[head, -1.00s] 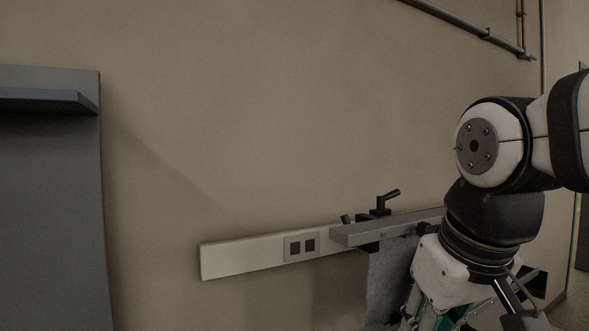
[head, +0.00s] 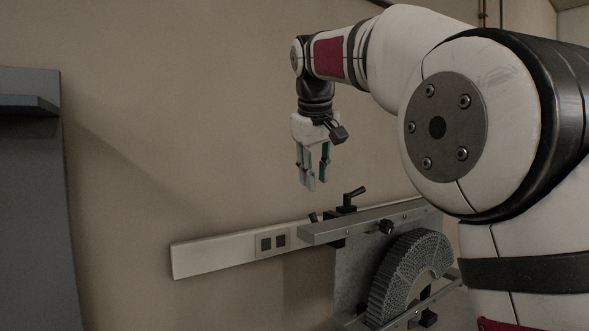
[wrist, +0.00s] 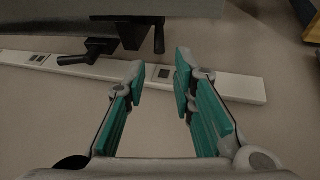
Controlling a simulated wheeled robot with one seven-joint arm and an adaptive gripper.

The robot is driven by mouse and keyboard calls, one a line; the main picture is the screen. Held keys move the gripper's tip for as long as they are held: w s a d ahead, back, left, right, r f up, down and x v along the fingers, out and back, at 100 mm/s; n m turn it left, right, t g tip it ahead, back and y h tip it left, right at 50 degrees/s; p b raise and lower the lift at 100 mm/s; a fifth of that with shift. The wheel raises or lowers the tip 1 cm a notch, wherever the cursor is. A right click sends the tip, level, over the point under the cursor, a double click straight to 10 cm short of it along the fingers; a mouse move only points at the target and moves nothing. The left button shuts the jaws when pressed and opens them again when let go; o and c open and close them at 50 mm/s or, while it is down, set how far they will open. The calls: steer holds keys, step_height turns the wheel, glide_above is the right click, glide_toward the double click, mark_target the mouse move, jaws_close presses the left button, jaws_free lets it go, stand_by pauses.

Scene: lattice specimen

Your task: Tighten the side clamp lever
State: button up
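Two black clamp levers show by the grey metal beam (head: 320,233). One lever (head: 354,195) stands on top of the beam with its handle tilted up to the right. A smaller black lever (head: 313,217) shows at the beam's left end, partly hidden. In the wrist view one lever (wrist: 76,60) points left and another (wrist: 159,38) points down the picture. I cannot tell for certain which is the side clamp lever. My gripper (head: 315,182) hangs fingers down above the beam, open and empty. In the wrist view its teal-padded fingers (wrist: 160,80) are apart, with nothing between them.
A pale wall strip with sockets (head: 210,256) runs behind the beam. A grey arched lattice specimen (head: 390,287) sits below the beam, with a black knob (head: 386,227) above it. A dark grey panel (head: 35,200) stands at left. The wall area left of my gripper is clear.

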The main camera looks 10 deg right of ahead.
mark_target(313, 214)
steer(key=x, duration=0.9)
steer(key=p+x, duration=0.1)
steer(key=x, duration=0.4)
steer(key=shift+w+a+r, duration=0.15)
steer(key=shift+w+r, duration=0.05)
steer(key=shift+w, duration=0.2)
jaws_close()
